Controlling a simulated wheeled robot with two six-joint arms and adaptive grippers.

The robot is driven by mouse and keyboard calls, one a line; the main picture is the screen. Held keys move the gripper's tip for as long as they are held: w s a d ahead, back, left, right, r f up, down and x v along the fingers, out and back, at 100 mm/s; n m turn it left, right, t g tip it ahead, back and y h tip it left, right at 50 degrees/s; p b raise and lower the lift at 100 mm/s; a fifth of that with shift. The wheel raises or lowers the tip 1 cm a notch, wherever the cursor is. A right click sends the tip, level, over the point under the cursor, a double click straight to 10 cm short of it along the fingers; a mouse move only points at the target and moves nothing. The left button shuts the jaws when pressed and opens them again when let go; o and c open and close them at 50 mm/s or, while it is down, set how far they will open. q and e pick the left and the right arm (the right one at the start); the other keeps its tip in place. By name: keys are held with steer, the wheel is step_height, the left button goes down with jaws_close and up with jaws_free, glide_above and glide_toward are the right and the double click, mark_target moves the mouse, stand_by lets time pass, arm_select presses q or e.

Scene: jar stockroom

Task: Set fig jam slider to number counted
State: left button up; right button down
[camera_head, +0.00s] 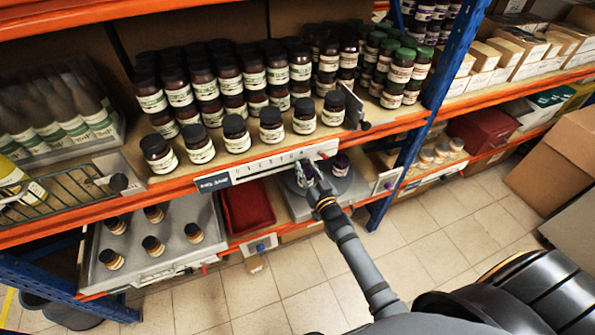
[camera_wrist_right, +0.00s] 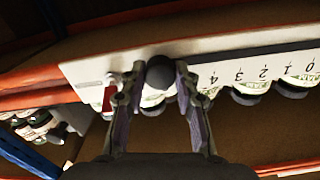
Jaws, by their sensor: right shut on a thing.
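The fig jam slider strip (camera_head: 260,166) is a white bar with a row of numbers along the orange shelf edge. My right gripper (camera_head: 303,176) is at the strip's right part. In the right wrist view my right gripper (camera_wrist_right: 152,85) is shut on a dark round slider knob (camera_wrist_right: 160,72), a finger on each side. There the strip (camera_wrist_right: 225,75) shows upside down, with 0 to 4 readable and the knob beyond 4. Its exact number is hidden by the fingers. Dark-lidded jars (camera_head: 236,133) stand in a front row behind the strip. My left gripper is not in view.
Stacked jars (camera_head: 205,83) fill the shelf behind, with green-lidded jars (camera_head: 402,65) to the right. A blue post (camera_head: 455,50) stands right of them. A scale-like plate (camera_head: 345,187) with a jar is below the strip. A red bin (camera_head: 246,207) and grey tray (camera_head: 125,265) sit lower left.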

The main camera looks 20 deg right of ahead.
steer(key=c, duration=1.4)
jaws_free()
steer(key=shift+d, duration=0.1)
steer(key=o, duration=0.4)
steer(key=shift+d, duration=0.25)
steer(key=shift+s+a, duration=0.1)
steer(key=shift+s, duration=0.15)
steer(key=s, duration=1.1)
steer(key=shift+s+d, duration=0.25)
steer(key=shift+s, duration=0.05)
